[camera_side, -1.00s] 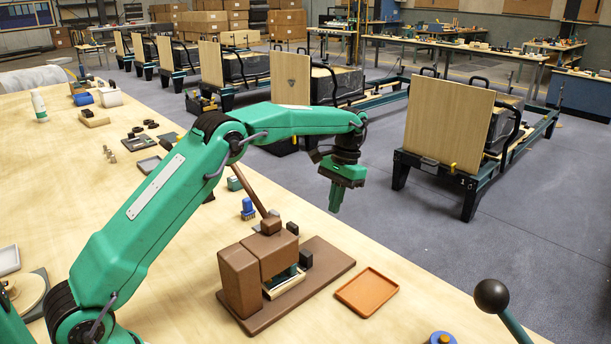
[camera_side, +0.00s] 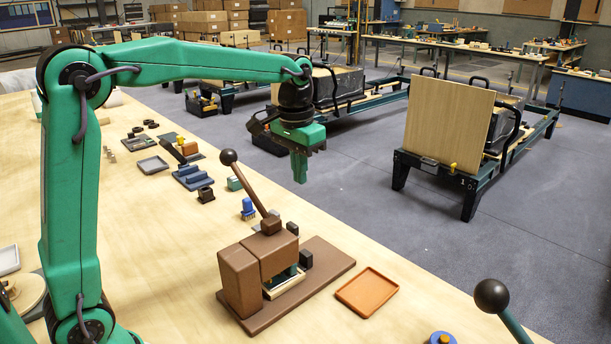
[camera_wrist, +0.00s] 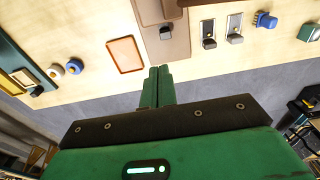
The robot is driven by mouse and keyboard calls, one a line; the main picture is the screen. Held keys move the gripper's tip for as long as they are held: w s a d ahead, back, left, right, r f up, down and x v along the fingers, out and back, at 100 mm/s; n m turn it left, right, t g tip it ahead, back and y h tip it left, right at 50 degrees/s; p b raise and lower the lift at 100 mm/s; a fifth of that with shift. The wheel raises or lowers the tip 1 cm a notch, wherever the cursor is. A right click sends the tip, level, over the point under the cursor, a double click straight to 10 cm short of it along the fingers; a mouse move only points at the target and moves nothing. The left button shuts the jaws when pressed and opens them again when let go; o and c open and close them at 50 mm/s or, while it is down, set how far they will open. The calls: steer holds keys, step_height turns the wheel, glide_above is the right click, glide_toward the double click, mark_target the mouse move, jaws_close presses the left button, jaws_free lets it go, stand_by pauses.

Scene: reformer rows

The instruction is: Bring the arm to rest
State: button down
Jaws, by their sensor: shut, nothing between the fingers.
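My gripper (camera_side: 300,168) is green and points down, held in the air beyond the far edge of the workbench, over the grey floor. Its fingers (camera_wrist: 158,86) lie side by side in the wrist view, shut with nothing between them. My arm stands upright at the left of the side view and reaches across to the right. Below and nearer the camera, a brown lever press (camera_side: 258,262) stands on its brown base, apart from my gripper. An orange tray (camera_side: 367,292) lies to its right and also shows in the wrist view (camera_wrist: 126,54).
The wooden workbench (camera_side: 170,240) holds a blue brush-like block (camera_side: 248,208), a blue stepped block (camera_side: 193,177) and small dark parts. A black ball-topped lever (camera_side: 492,296) stands at the front right. Reformers with upright boards (camera_side: 447,124) stand on the floor behind.

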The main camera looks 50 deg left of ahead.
steer(key=s+f+t, duration=0.2)
steer(key=s+t, duration=0.2)
steer(key=s, duration=1.8)
steer(key=shift+d+f+t, duration=0.3)
steer(key=shift+d+t, duration=0.05)
steer(key=shift+t, duration=0.05)
